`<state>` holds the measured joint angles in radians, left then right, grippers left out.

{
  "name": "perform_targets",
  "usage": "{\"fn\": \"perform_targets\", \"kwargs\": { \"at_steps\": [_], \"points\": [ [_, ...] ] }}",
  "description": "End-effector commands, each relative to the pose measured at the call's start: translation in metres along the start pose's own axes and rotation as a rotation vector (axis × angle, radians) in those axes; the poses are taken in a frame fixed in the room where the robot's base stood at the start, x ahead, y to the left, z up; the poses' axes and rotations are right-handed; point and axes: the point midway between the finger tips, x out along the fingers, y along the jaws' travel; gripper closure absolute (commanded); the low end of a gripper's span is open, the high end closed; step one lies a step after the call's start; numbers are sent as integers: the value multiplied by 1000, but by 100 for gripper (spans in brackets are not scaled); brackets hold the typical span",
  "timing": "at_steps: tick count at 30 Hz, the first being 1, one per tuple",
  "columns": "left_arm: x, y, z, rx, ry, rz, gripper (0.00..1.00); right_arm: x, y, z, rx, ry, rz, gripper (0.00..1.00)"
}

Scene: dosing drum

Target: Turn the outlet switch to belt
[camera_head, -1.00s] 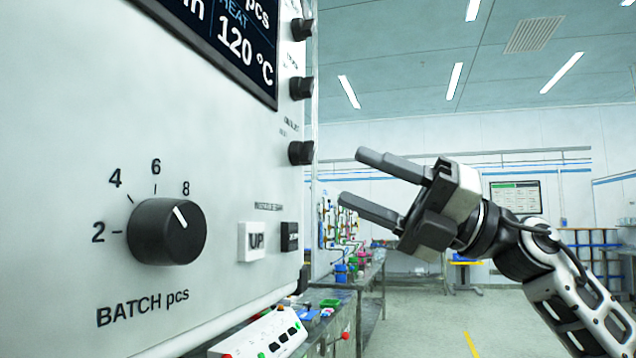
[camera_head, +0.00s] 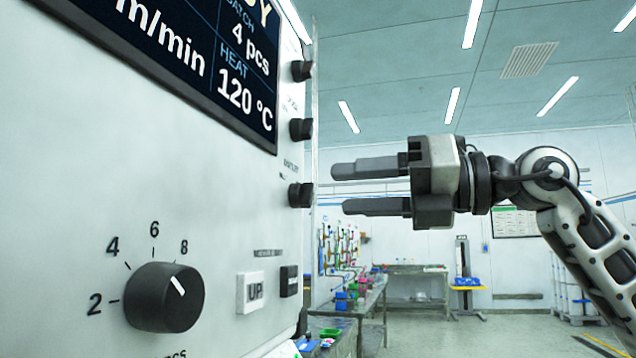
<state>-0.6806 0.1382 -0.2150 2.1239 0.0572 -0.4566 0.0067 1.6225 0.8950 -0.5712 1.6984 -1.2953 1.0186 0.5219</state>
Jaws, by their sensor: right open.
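Three small black knobs sit in a column at the panel's right edge: an upper one (camera_head: 302,70), a middle one (camera_head: 301,129) and a lower one (camera_head: 300,194). They are seen nearly edge-on. Their labels are too small to read, so I cannot tell which is the outlet switch or where it points. My right gripper (camera_head: 341,189) is open and empty, its two fingers level and pointing left at the lower knob. A narrow gap shows between fingertips and knob in the picture. My left gripper is not in view.
The panel (camera_head: 60,180) fills the left side. It carries a display (camera_head: 200,60), a large black BATCH knob (camera_head: 164,297), a white UP button (camera_head: 250,292) and a black button (camera_head: 289,281). A workbench (camera_head: 365,315) stands behind. Room right of the panel is open.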

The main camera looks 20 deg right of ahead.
Motion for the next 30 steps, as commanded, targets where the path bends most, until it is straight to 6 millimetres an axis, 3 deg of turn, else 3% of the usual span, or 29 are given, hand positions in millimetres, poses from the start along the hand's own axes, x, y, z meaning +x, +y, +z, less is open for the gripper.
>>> {"fn": "perform_targets", "kwargs": {
  "at_steps": [3,9,21,26,30],
  "points": [
    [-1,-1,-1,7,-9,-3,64,23,2,1,1,2,4,51],
    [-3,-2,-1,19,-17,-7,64,47,1,1,0,1,2,51],
    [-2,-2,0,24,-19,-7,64,54,0,0,0,-1,1,51],
    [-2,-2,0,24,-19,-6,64,54,0,0,0,-1,1,94],
    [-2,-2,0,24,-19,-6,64,54,0,0,-1,-1,1,94]
  ]
}}
